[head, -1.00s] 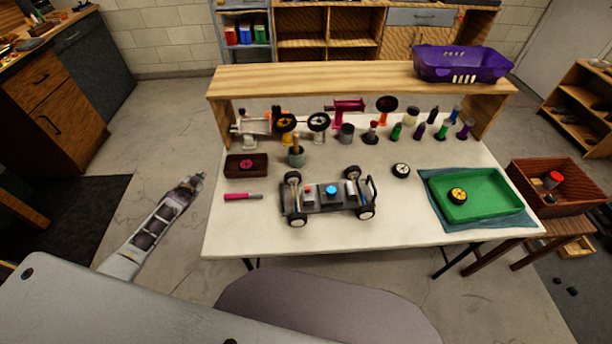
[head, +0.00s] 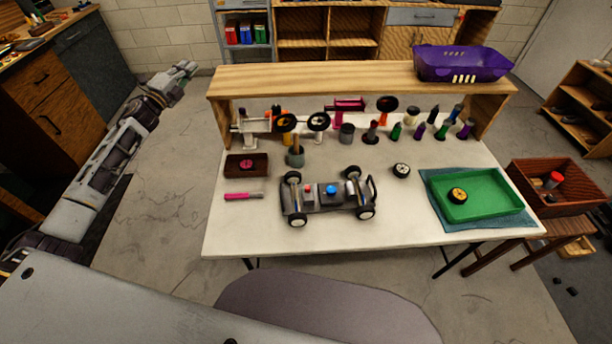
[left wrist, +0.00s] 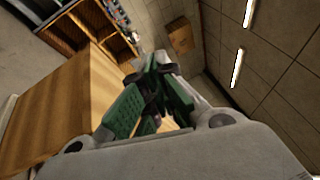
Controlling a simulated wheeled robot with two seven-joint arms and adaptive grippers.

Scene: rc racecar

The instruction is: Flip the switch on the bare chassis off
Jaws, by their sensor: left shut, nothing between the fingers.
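The bare chassis (head: 328,204) stands on its wheels on the white table, front and centre in the head view. It carries a small red part (head: 307,189) and a blue part (head: 331,189) on top. Which part is the switch, and how it is set, is too small to tell. My left gripper (head: 185,70) is raised left of the table, well away from the chassis. It is shut and empty. In the left wrist view my left gripper (left wrist: 158,68) has green pads, and the chassis does not show. My right gripper is not in view.
A wooden shelf (head: 345,80) spans the table's back, with bottles and stands under it and a purple basket (head: 462,66) on top. A green tray (head: 490,205) lies at right. A pink marker (head: 243,196) and small brown box (head: 238,172) lie at left.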

